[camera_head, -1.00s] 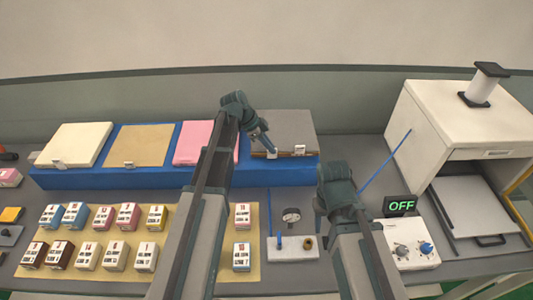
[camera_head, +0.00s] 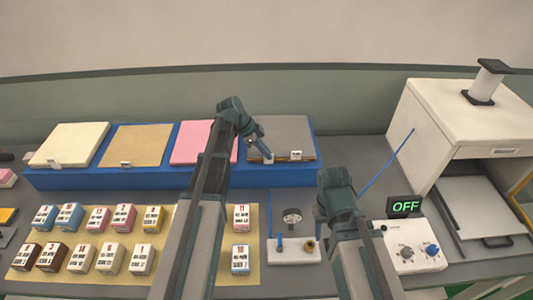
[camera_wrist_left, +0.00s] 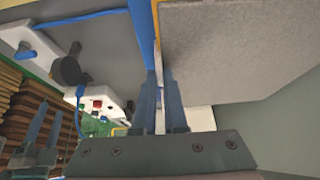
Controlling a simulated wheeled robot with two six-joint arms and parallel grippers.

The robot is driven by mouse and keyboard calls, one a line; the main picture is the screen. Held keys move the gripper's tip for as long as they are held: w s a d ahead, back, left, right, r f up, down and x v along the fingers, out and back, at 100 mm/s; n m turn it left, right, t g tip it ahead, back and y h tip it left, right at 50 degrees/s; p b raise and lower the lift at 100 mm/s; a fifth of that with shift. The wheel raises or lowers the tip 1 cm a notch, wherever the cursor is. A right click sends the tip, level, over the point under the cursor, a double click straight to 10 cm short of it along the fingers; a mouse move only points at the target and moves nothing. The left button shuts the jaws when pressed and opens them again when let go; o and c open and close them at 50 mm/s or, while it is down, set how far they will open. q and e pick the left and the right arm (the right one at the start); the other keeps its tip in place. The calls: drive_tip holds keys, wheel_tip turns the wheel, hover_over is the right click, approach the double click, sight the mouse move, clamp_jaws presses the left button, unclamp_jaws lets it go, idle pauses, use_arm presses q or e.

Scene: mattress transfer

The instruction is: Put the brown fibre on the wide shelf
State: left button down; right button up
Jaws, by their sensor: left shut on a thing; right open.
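A tan-brown slab (camera_head: 138,145) lies flat on the long blue shelf (camera_head: 125,178) between other slabs. A grey slab (camera_head: 280,133) with a thin brown front edge is at the shelf's right end. My left gripper (camera_head: 266,156) is shut on the front edge of this grey slab; in the left wrist view the fingers (camera_wrist_left: 160,95) point along the slab (camera_wrist_left: 235,50), its narrow orange-brown edge beside the blue shelf. I cannot tell if the slab rests fully on the shelf. My right gripper (camera_head: 325,215) is open and empty over the table, its tips largely hidden by its arm.
Cream (camera_head: 70,145) and pink (camera_head: 192,142) slabs also lie on the blue shelf. Several small labelled boxes stand on a yellow mat (camera_head: 190,265). A white control box (camera_head: 415,247) shows OFF near a white press housing (camera_head: 455,118).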

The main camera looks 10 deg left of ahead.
use_arm(q)
drive_tip(key=c, duration=1)
unclamp_jaws()
drive_tip(key=p+v, duration=1.1)
drive_tip(key=v, duration=0.1)
drive_tip(key=s+d+f+n+y, duration=0.1)
drive_tip(key=s+d+n+y, duration=0.1)
drive_tip(key=s+d, duration=0.4)
drive_tip(key=s+d+n+g+y, duration=0.1)
drive_tip(key=s+d+n+y, duration=0.1)
drive_tip(key=s+d+n, duration=0.3)
drive_tip(key=s+d+f+n+g+y, duration=0.1)
drive_tip(key=s+d+n+y, duration=0.2)
drive_tip(key=s+d, duration=0.3)
drive_tip(key=shift+s+d+f+n, duration=0.1)
drive_tip(key=shift+s+n, duration=0.1)
drive_tip(key=shift+s, duration=0.75)
drive_tip(key=shift+s+d+f+n, duration=0.1)
drive_tip(key=shift+s+n, duration=0.1)
drive_tip(key=shift+s, duration=0.75)
drive_tip(key=shift+s+d+f+n, duration=0.1)
drive_tip(key=shift+s+f+n, duration=0.1)
drive_tip(key=shift+s, duration=0.75)
drive_tip(key=shift+b, duration=0.3)
